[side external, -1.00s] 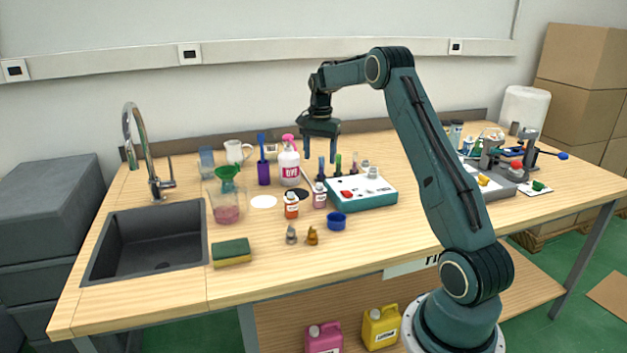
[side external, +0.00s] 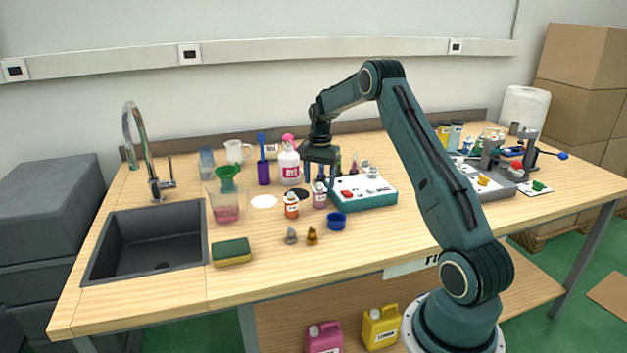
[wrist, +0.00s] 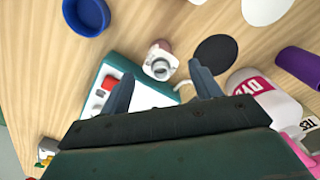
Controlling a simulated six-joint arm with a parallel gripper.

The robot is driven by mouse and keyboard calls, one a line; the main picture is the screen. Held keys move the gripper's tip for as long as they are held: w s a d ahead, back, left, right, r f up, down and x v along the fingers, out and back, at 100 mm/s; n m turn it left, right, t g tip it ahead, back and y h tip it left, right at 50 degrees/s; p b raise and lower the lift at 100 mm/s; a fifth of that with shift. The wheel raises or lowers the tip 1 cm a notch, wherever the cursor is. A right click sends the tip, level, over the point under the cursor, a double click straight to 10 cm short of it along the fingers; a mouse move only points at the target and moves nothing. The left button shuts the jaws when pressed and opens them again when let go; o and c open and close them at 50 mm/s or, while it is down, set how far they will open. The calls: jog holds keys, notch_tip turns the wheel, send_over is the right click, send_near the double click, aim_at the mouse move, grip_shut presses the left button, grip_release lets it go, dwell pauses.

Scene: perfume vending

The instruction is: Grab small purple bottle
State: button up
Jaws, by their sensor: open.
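The small purple bottle (side external: 319,199) is a pale pinkish-purple bottle with a light cap, upright on the table just left of the white-and-teal box. In the wrist view the bottle (wrist: 158,48) shows from above, beyond the fingertips and roughly between their lines. My gripper (side external: 319,178) points down above and behind the bottle in the side view. Its two fingers are apart and empty; the gripper also shows in the wrist view (wrist: 160,82). No contact with the bottle shows.
The white-and-teal box (side external: 368,201) stands close on the right. An orange bottle (side external: 291,208) stands left of the purple one, and a blue cap (side external: 336,221) lies in front. A white dye bottle (side external: 289,165) with a pink top and a purple cup (side external: 264,173) stand behind left.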

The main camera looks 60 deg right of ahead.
aim_at(320, 183)
jog(key=shift+d+f, duration=0.1)
jog(key=shift+f, duration=2.15)
jog(key=c, duration=1.1)
jog(key=shift+o, duration=0.2)
jog(key=shift+r, duration=0.2)
notch_tip(320, 183, up, 20)
jog(key=shift+f, duration=0.15)
